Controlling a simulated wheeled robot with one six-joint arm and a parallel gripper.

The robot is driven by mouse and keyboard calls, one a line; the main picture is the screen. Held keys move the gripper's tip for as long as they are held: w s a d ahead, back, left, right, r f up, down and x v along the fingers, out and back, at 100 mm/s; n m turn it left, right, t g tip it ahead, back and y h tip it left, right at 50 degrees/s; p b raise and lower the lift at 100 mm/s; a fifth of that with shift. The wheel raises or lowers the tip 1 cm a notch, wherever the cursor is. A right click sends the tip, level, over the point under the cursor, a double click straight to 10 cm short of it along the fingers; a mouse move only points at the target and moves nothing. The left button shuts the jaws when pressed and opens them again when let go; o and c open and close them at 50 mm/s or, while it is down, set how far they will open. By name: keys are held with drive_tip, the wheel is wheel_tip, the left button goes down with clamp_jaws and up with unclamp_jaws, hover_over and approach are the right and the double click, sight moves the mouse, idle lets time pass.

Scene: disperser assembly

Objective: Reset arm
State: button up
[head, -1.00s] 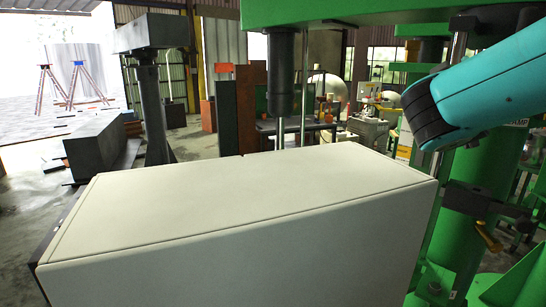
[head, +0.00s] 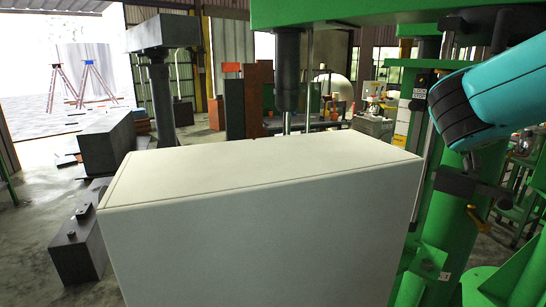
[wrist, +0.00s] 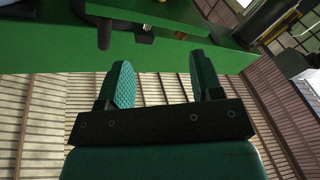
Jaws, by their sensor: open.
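My gripper (wrist: 160,82) shows in the wrist view with its two teal fingers spread wide apart and nothing between them. It points up toward the underside of a green beam (wrist: 165,52). In the head view my teal arm with a dark joint enters from the right edge, in front of the green disperser machine (head: 345,14); the gripper itself is not visible there. The machine has a wide green top, a dark cylinder with a shiny rod, and a thick green column at the right.
A large white box-like body (head: 250,230) fills the lower middle of the head view. Dark grey blocks (head: 107,145) and a grey pedestal (head: 160,100) stand at left. Two tripods (head: 97,80) stand far left near a bright opening. Open floor shows at left.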

drive_tip(key=s+a+f+n+g+y+b, duration=0.15)
drive_tip(key=s+a+f+g+y, duration=0.3)
drive_tip(key=f, duration=0.55)
drive_tip(key=s+a+f+m+g+y+b, duration=0.1)
drive_tip(key=s+a+f+g+y+b, duration=0.25)
drive_tip(key=a+f, duration=0.4)
drive_tip(key=s+a+f+n+g+y+b, duration=0.1)
drive_tip(key=s+a+f+n+g+y, duration=0.1)
drive_tip(key=s, duration=0.9)
drive_tip(key=s+a+f+n+g+y+b, duration=0.2)
drive_tip(key=s+a+f+g, duration=0.4)
drive_tip(key=s, duration=0.6)
drive_tip(key=shift+a+f+n+y, duration=0.35)
drive_tip(key=shift+f+n+y, duration=0.4)
drive_tip(key=shift+n, duration=0.2)
